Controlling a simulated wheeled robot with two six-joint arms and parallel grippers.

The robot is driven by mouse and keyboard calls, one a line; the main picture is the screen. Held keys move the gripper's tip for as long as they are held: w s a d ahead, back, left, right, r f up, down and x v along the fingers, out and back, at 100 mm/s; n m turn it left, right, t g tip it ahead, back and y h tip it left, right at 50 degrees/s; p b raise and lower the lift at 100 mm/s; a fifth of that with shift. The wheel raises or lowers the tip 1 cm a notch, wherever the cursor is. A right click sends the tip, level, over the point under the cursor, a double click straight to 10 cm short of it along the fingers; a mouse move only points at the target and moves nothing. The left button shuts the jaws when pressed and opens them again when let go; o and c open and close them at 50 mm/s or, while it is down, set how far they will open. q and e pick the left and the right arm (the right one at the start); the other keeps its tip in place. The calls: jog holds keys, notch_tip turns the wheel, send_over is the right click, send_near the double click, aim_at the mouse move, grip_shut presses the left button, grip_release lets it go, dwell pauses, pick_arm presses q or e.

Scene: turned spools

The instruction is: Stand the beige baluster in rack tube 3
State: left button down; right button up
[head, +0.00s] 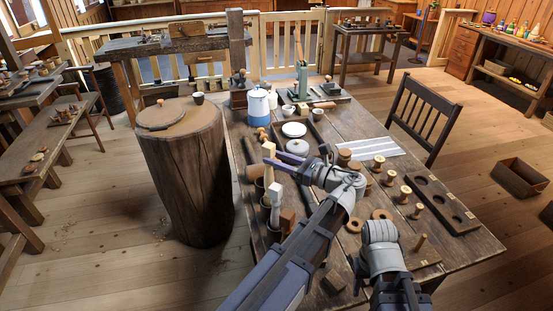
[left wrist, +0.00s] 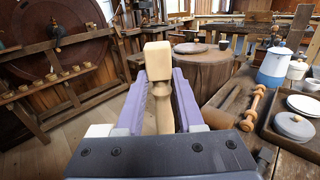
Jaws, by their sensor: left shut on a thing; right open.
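My left gripper (head: 272,166) is shut on the beige baluster (head: 268,152). It holds the baluster roughly upright at the table's left edge. In the left wrist view the baluster (left wrist: 158,62) stands between the purple fingers (left wrist: 160,105), its square block end up; its lower end is hidden. Dark rack tubes (head: 265,201) stand below along the left edge, partly covered by the baluster and my arm. A paler baluster (head: 276,205) stands in one tube. I cannot read the tube numbers. My right wrist shows low at right in the head view; its jaws are hidden.
A blue and white pot (head: 258,107) and a tray (head: 279,133) with lidded dishes lie beyond. Several spools (head: 405,193) and a board with round holes (head: 440,201) are at the table's right. A large stump (head: 188,180) stands left of the table. A chair (head: 424,115) is at right.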

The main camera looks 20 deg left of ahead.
aim_at(363, 301)
pick_arm(q)
jog(key=shift+f, duration=0.4)
pick_arm(e)
jog(key=shift+f, duration=0.4)
pick_arm(q)
jog(key=shift+f+b, duration=1.4)
jog(key=shift+b, duration=0.25)
pick_arm(e)
jog(key=shift+f, duration=1.4)
pick_arm(q)
jog(key=shift+c, duration=2.2)
grip_release()
